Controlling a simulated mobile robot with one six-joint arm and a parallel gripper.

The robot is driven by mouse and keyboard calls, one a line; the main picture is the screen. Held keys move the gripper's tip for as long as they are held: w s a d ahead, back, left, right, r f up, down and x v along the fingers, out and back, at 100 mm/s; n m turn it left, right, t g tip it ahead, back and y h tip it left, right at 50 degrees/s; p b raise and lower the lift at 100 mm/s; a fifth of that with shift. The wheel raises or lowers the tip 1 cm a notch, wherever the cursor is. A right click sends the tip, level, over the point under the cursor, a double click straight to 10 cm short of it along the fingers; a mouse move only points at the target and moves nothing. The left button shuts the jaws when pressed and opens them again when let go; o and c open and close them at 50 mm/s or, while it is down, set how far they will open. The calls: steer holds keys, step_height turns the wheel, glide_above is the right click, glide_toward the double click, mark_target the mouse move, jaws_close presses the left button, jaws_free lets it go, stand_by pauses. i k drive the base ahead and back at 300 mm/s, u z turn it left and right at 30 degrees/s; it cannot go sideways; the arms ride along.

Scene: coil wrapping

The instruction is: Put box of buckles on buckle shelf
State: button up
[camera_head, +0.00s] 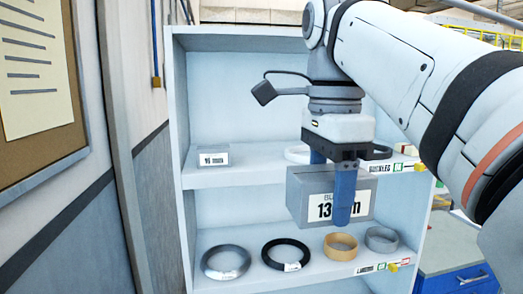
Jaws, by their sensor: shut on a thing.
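My gripper (337,200) is shut on a grey box of buckles (300,195), with a blue finger across its front. The box has a white label, partly hidden by the finger; "13" and "m" can be read. It is held in front of the white shelf unit, overlapping the middle shelf's front edge in the picture. I cannot tell how far the held box is from the shelf.
The lower shelf (215,284) holds a grey ring (226,262), a black ring (286,253), a tan ring (341,246) and another grey ring (381,239). The middle shelf has free room right of the small box. A blue cabinet (455,285) stands at right.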

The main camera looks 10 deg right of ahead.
mark_target(257, 162)
steer(key=i, duration=0.95)
steer(key=u, duration=0.05)
